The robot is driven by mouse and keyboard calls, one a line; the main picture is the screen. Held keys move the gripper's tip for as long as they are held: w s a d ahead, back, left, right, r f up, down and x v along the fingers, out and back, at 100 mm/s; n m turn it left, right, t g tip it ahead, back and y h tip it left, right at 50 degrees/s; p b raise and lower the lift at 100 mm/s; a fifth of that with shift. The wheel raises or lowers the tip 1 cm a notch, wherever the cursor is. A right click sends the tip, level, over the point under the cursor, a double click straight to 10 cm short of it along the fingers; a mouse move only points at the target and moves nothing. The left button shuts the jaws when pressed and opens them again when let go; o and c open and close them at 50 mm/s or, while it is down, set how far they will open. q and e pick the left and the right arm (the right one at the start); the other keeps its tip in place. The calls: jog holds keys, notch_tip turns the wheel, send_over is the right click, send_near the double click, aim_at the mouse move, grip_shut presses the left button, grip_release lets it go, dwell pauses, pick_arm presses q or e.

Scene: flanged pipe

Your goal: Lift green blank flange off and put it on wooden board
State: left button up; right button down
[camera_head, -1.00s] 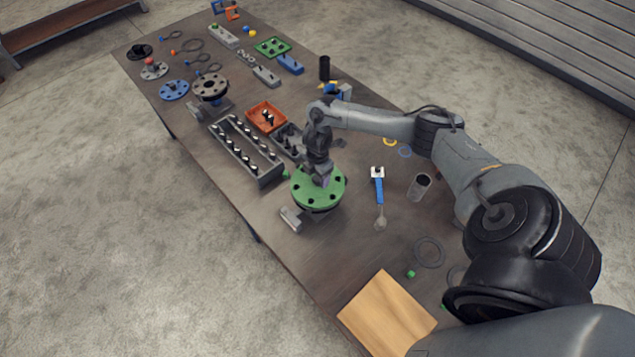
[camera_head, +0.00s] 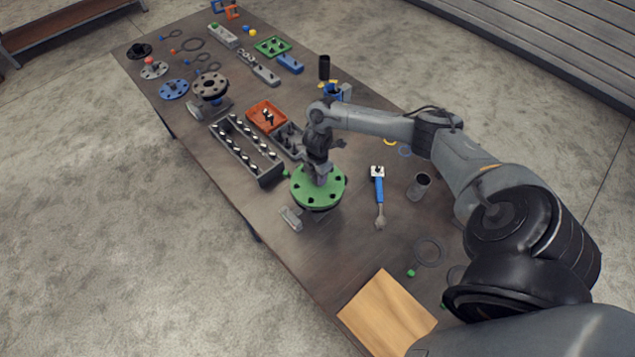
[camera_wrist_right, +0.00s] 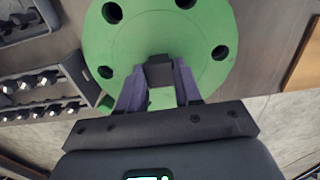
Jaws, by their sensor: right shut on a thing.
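The green blank flange (camera_head: 330,192) is a round disc with several bolt holes. It sits level over the pipe support (camera_head: 291,219) in the head view; I cannot tell whether it touches what is under it. My right gripper (camera_head: 320,178) comes down from above and is shut on the middle of the flange. In the right wrist view the purple fingers of the right gripper (camera_wrist_right: 160,88) close on the centre of the green flange (camera_wrist_right: 120,45). The wooden board (camera_head: 387,312) lies bare at the near end of the table. My left gripper is not in view.
A grey tray of bolts (camera_head: 262,172) and an orange bin (camera_head: 264,117) stand behind the flange. A blue-handled tool (camera_head: 378,187), a dark cup (camera_head: 419,186) and a ring (camera_head: 429,252) lie to the right. The table between flange and board is mostly clear.

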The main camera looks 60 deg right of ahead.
jog(key=shift+r, duration=0.2)
jog(key=shift+r, duration=0.45)
jog(key=r, duration=0.3)
jog(key=shift+s+d+b, duration=0.15)
jog(key=shift+s+b, duration=0.1)
jog(key=shift+b, duration=0.15)
jog(key=s+d+r+b, duration=0.1)
jog(key=s+d+r, duration=0.1)
jog(key=s+r, duration=0.4)
jog(key=shift+s+r, duration=0.4)
jog(key=shift+s, duration=2)
jog(key=shift+d, duration=0.1)
jog(key=shift+r, duration=0.2)
